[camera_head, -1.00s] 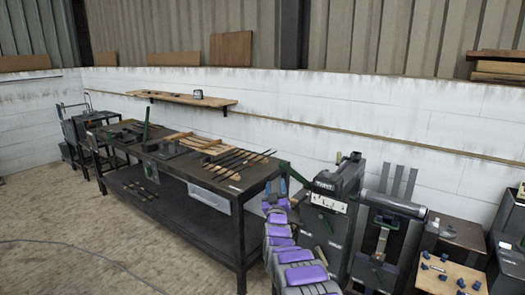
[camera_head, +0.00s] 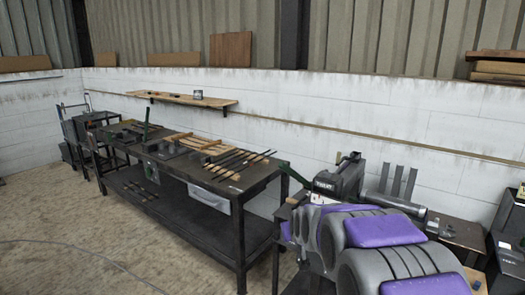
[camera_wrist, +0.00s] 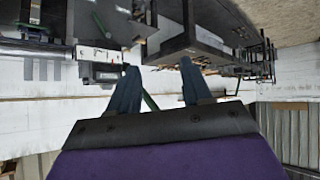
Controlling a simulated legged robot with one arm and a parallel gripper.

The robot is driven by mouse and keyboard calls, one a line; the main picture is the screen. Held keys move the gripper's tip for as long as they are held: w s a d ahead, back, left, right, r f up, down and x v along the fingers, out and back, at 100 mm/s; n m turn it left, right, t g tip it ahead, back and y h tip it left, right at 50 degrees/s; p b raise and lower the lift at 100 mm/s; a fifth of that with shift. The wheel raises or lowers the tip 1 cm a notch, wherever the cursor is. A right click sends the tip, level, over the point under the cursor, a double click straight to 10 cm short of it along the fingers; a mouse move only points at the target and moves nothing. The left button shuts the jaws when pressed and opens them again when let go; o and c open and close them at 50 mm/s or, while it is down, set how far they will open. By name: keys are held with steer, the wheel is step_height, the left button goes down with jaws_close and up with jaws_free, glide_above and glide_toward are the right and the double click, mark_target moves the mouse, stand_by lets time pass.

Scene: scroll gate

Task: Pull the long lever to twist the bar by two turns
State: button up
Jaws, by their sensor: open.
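A long green lever (camera_head: 296,178) slants down from the upper left to the dark grey machine (camera_head: 338,180) with white lettering, at the right in the head view. A green bar (camera_wrist: 150,102), probably this lever, shows between my fingers in the wrist view, which looks upside down. I cannot tell how near it is. My gripper (camera_wrist: 157,76) has its two blue fingers apart, with nothing seen held. In the head view my purple and grey arm covers the machine's lower part and hides my fingers. I cannot make out the bar to be twisted.
A long black workbench (camera_head: 255,228) with rods and tools stands left of the machine. Another green lever (camera_head: 146,115) stands upright on it. A wooden shelf (camera_head: 182,99) hangs on the white wall. A grey cylinder (camera_head: 388,199) lies right of the machine. Open floor is at lower left.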

steer(key=s+d+f+m+g, duration=0.1)
steer(key=s+g, duration=0.4)
steer(key=s, duration=1.9)
steer(key=s+d+f+m+g, duration=0.1)
steer(key=s+d+f+g, duration=0.2)
steer(key=s, duration=2.2)
steer(key=g, duration=0.3)
steer(key=shift+d+f+m+g+h, duration=0.3)
steer(key=shift+d+f+h, duration=0.05)
steer(key=shift+h, duration=0.05)
